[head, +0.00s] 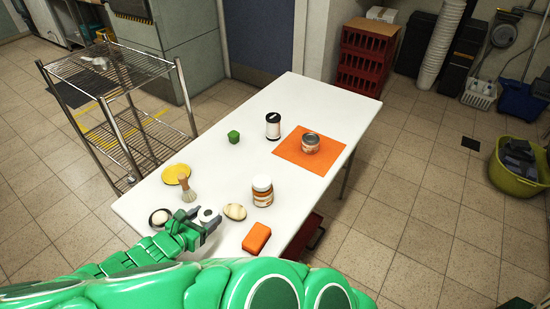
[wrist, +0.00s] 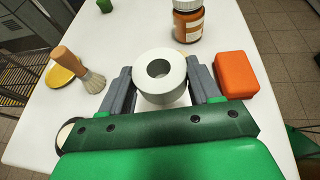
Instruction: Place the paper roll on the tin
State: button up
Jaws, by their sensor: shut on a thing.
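The paper roll (head: 206,215) is white with a round hole through its core. In the wrist view the paper roll (wrist: 160,78) sits between my two grey fingers, hole facing the camera. My gripper (head: 203,226) is shut on it near the table's near left end. The tin (head: 310,142) is a short round can standing upright on an orange mat (head: 323,160) toward the far right of the table. The tin is well away from my gripper, and its top looks clear. I cannot tell how far the roll is above the table.
Around my gripper on the white table (head: 205,160) are an orange block (head: 257,238), a pale oval object (head: 235,212), a brush (head: 187,190) and an orange-labelled jar (head: 262,191). A dark-and-white canister (head: 273,126) and green cube (head: 234,136) stand farther back. The table's middle is clear.

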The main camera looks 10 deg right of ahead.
jog(key=w+d+r+m+g+h, duration=0.1)
jog(key=w+d, duration=0.3)
jog(key=d, duration=0.1)
jog(key=w+d+r+m+g+h, duration=0.1)
jog(key=w+d+m, duration=0.1)
jog(key=w+d, duration=0.3)
jog(key=w+d+r+m+g+h, duration=0.1)
jog(key=w+d+g, duration=0.1)
jog(key=w+d, duration=0.2)
jog(key=shift+w+d+r+m, duration=0.1)
jog(key=shift+w+d+m, duration=0.25)
jog(key=shift+d, duration=0.3)
jog(key=w+d+r+m+g+h, duration=0.1)
jog(key=w+d+r+m+g, duration=0.2)
jog(key=d, duration=0.8)
jog(key=w+d+r+m+g+h, duration=0.1)
jog(key=w+d+r+g, duration=0.2)
jog(key=d, duration=0.8)
jog(key=t, duration=0.1)
send_over(307, 139)
jog(key=s, duration=0.1)
jog(key=f, duration=0.8)
jog(key=shift+s+a+f, duration=0.1)
jog(key=shift+s+a, duration=0.05)
jog(key=shift+s, duration=0.05)
jog(key=shift+w+f, duration=0.6)
jog(key=shift+f, duration=0.15)
jog(key=shift+w+f, duration=0.1)
jog(key=shift+f, duration=1.5)
